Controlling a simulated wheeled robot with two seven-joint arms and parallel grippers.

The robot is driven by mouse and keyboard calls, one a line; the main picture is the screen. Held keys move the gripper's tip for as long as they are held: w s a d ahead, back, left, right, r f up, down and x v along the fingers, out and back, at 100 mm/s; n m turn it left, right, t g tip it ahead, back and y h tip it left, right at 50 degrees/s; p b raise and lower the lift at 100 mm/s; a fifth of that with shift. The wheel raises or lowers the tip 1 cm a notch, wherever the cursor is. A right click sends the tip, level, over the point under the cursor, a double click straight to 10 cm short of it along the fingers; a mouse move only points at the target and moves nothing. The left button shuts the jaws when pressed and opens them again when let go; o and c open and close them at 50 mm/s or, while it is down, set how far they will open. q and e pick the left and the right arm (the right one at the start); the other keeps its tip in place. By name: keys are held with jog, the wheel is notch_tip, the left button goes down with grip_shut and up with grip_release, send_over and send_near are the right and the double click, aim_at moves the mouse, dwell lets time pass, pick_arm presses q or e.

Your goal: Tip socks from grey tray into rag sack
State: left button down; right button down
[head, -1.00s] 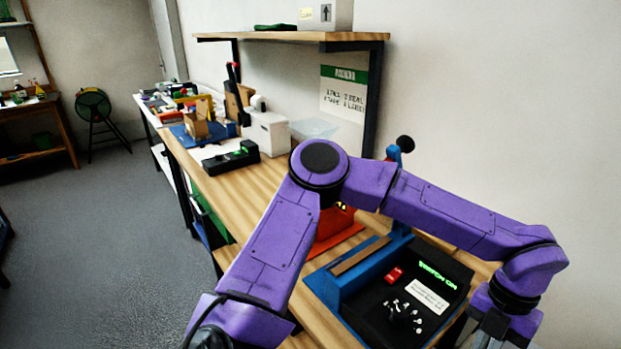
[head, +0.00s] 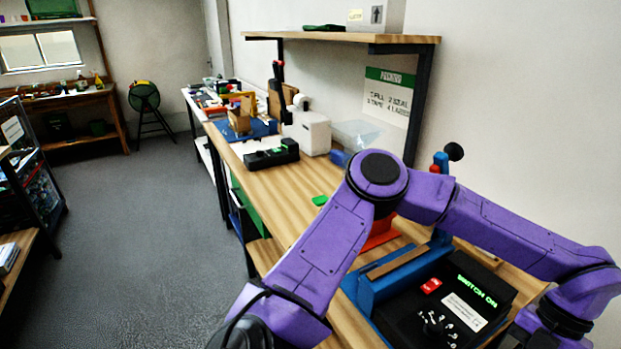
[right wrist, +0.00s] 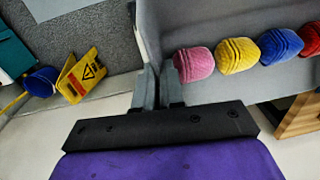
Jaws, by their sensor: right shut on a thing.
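In the right wrist view my right gripper (right wrist: 158,88) is shut on the wall of the grey tray (right wrist: 205,25). A pink rolled sock (right wrist: 194,64), a yellow one (right wrist: 237,55), a blue one (right wrist: 280,45) and a red one (right wrist: 311,39) lie in a row in the tray. The red one is cut off by the picture's edge. In the head view my purple right arm is in front, but its gripper and the tray do not show. I do not see a rag sack in either view. My left gripper is not in view.
A wooden bench (head: 290,190) runs along the wall, with a black device (head: 272,154) and a blue-framed black machine (head: 440,300) on it. Grey floor (head: 160,220) is clear to the left. The wrist view shows a yellow caution sign (right wrist: 82,76) and blue bucket (right wrist: 40,82).

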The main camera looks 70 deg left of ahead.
jog(key=shift+w, duration=0.1)
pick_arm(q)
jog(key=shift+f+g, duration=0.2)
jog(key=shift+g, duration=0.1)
pick_arm(e)
jog(key=shift+g, duration=0.3)
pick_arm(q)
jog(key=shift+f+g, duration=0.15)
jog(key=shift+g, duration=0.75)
pick_arm(e)
jog(key=shift+w+r+g, duration=0.15)
jog(key=shift+r+g, duration=0.05)
jog(key=shift+g, duration=0.6)
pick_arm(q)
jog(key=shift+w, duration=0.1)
pick_arm(e)
jog(key=shift+w, duration=0.1)
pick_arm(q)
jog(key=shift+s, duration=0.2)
pick_arm(e)
jog(key=shift+s, duration=0.2)
